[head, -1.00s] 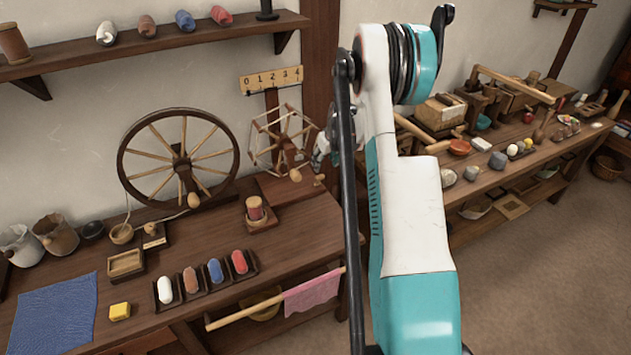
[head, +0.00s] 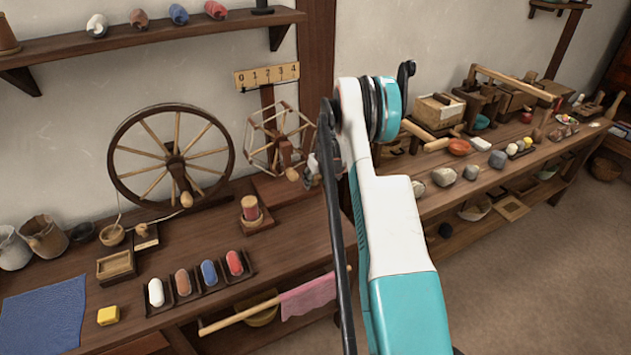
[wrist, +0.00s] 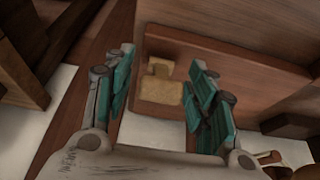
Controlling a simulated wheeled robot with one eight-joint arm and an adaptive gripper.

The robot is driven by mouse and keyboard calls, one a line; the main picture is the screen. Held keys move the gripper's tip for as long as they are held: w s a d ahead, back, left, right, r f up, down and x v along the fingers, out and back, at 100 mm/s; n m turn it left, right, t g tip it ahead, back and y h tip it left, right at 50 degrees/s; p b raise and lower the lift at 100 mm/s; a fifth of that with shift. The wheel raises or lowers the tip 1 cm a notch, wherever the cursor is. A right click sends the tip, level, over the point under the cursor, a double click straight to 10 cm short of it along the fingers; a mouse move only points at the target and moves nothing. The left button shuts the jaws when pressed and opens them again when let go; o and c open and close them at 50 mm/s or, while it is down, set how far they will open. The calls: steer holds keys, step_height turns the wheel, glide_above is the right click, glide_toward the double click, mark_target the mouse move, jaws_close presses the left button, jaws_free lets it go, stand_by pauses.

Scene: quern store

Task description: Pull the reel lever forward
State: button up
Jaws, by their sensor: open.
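The reel (head: 278,140), a small spoked wooden frame with a pale knob (head: 292,174), stands at the back of the left bench, right of the big spinning wheel. I cannot make out its lever for certain; my arm covers the area just right of the reel. My gripper (head: 312,168) is mostly hidden behind my arm, close to the reel's right side. In the wrist view my gripper (wrist: 160,78) is open, with teal fingers apart. A yellowish wooden piece (wrist: 160,90) on a red-brown board shows between the fingers; I cannot tell whether it is the lever.
The spinning wheel (head: 172,157) stands left of the reel. A red spool on a stand (head: 251,212) and a tray of coloured rolls (head: 196,285) are in front. A numbered scale (head: 267,76) hangs above. A second bench with stones lies right.

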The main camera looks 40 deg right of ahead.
steer(key=c, duration=1.1)
steer(key=shift+s+f+t+b, duration=0.15)
steer(key=shift+t+b, duration=0.15)
steer(key=shift+t, duration=0.2)
steer(key=shift+s+a+t+h, duration=0.1)
steer(key=shift+t+h, duration=0.2)
steer(key=shift+t, duration=0.2)
steer(key=o, duration=1.1)
